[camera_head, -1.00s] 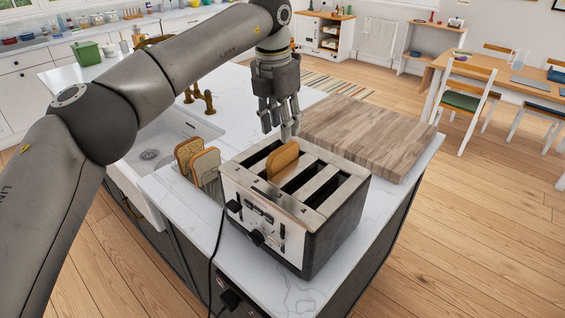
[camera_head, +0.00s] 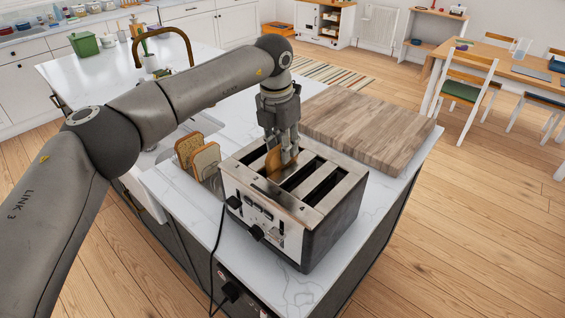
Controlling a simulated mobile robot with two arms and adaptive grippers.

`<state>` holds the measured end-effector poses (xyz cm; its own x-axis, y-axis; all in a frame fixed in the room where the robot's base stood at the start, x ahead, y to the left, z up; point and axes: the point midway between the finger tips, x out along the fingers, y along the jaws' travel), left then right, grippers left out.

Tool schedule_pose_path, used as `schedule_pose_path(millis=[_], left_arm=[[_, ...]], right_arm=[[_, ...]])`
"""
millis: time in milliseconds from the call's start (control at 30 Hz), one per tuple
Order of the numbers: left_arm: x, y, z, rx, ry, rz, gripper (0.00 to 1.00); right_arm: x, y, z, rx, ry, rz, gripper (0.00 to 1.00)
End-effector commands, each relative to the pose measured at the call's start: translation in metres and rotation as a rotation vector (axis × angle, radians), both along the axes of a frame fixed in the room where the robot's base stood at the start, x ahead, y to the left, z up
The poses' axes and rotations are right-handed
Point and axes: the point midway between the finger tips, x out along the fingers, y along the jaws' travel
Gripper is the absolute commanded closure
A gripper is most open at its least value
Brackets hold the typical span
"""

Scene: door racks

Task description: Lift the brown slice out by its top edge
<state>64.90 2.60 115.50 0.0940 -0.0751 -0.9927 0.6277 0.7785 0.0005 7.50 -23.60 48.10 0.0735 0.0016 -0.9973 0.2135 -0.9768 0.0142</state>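The brown slice (camera_head: 272,164) stands upright in a slot of the toaster (camera_head: 322,226), its upper part above the metal top. My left gripper (camera_head: 282,158) points straight down over that slot. Its fingers are low around the slice's top edge and hide part of it. I cannot tell whether the fingers touch the slice or how far they are closed. The other toaster slots to the right look empty. My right gripper is not in view.
Two bread slices (camera_head: 206,160) stand in a rack left of the toaster. A wooden board (camera_head: 372,130) lies behind it on the white counter (camera_head: 180,215). A black cord (camera_head: 211,260) hangs at the toaster's left. A sink and a brass tap (camera_head: 190,48) are further left.

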Motion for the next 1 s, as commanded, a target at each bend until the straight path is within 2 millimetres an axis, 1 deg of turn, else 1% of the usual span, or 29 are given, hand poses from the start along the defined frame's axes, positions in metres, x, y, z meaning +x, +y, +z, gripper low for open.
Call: schedule_pose_path(millis=[33, 133, 167, 433, 533, 667, 800, 1000], left_arm=[[0.000, 0.000, 0.000, 0.000, 0.000, 0.000, 0.85], [0.000, 0.000, 0.000, 0.000, 0.000, 0.000, 0.98], [0.000, 0.000, 0.000, 0.000, 0.000, 0.000, 1.00], [0.000, 0.000, 0.001, -0.001, -0.001, 0.000, 1.00], [0.001, 0.000, 0.007, -0.001, -0.003, 0.001, 1.00], [0.001, -0.001, 0.027, -0.002, -0.006, 0.001, 1.00], [0.001, -0.001, 0.058, -0.003, -0.005, 0.001, 1.00], [0.000, -0.001, 0.091, -0.001, -0.002, 0.002, 1.00]], right_arm=[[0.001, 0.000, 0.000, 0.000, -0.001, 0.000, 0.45], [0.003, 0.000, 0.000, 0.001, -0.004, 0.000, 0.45], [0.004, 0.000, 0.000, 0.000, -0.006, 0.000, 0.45], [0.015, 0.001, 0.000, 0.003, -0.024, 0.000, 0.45], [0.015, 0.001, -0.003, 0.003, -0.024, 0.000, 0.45], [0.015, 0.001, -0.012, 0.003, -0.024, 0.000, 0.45], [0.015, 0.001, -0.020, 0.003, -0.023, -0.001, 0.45], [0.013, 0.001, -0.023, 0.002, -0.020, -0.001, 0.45]])
